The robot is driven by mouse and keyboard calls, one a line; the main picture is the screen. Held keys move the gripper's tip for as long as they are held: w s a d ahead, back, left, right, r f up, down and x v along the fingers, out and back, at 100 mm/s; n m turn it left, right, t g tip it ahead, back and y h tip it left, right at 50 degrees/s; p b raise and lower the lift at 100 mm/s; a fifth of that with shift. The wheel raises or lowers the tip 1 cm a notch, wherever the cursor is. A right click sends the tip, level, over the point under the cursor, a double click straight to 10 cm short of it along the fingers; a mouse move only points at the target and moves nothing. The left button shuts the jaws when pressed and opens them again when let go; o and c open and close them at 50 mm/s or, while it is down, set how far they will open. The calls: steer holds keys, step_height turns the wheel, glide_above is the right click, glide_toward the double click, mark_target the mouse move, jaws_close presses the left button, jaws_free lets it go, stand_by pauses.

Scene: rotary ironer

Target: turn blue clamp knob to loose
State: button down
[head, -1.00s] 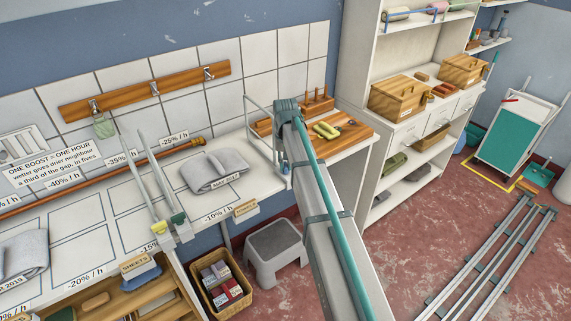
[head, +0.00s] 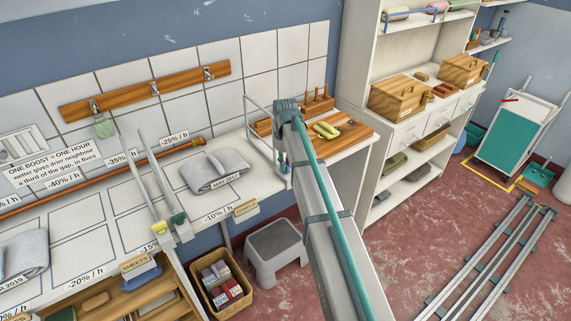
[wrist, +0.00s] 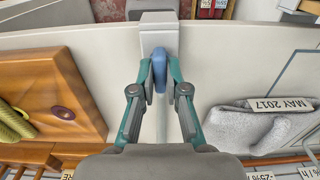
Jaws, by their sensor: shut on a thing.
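The blue clamp knob (wrist: 159,70) stands upright as a narrow blue shape on the pale grey clamp body (wrist: 158,33) in the wrist view. My gripper (wrist: 160,78) has its two teal-edged fingers on either side of the knob, shut on it. The clamp sits at the edge of the white table (wrist: 230,55). In the head view, my arm covers most of the gripper and clamp; a small blue part shows left of the arm, below the thin wire frame (head: 262,135). I cannot read any loose or tight mark.
A folded grey towel (head: 214,170) labelled MAY 2017 lies left of the clamp. A wooden board (head: 345,131) with yellow-green items lies to the right. Another clamp with a green knob (head: 177,218) stands further left. A grey stool (head: 275,248) and a basket (head: 221,283) are below.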

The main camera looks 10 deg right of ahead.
steer(key=c, duration=1.2)
jaws_free()
steer(key=shift+r, duration=0.15)
step_height(320, 180, up, 12)
steer(key=shift+f, duration=0.1)
